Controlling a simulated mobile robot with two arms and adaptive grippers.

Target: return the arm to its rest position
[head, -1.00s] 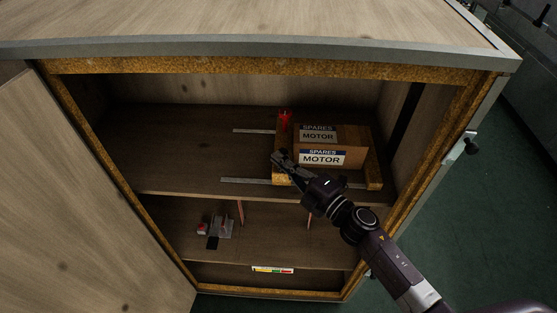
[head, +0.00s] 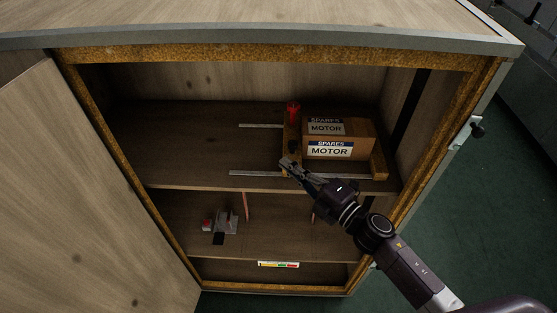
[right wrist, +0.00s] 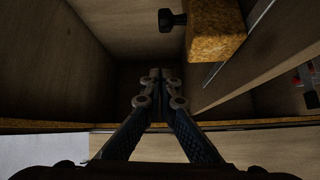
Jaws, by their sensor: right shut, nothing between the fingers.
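My right gripper (head: 286,163) is at the front of the cabinet's upper shelf, left of the spares motor box (head: 338,150). Its fingers are together with nothing between them. The right wrist view shows the two fingers meeting at their tips (right wrist: 160,76). My right arm comes in from the lower right, across the cabinet's open front. My left gripper is not in view.
The box sits in a wooden carriage (head: 378,165) between metal rails (head: 258,173). A red knob (head: 293,108) stands at its back left. The cabinet door (head: 80,200) is open at left. The lower shelf (head: 285,240) holds a small metal fixture (head: 228,222).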

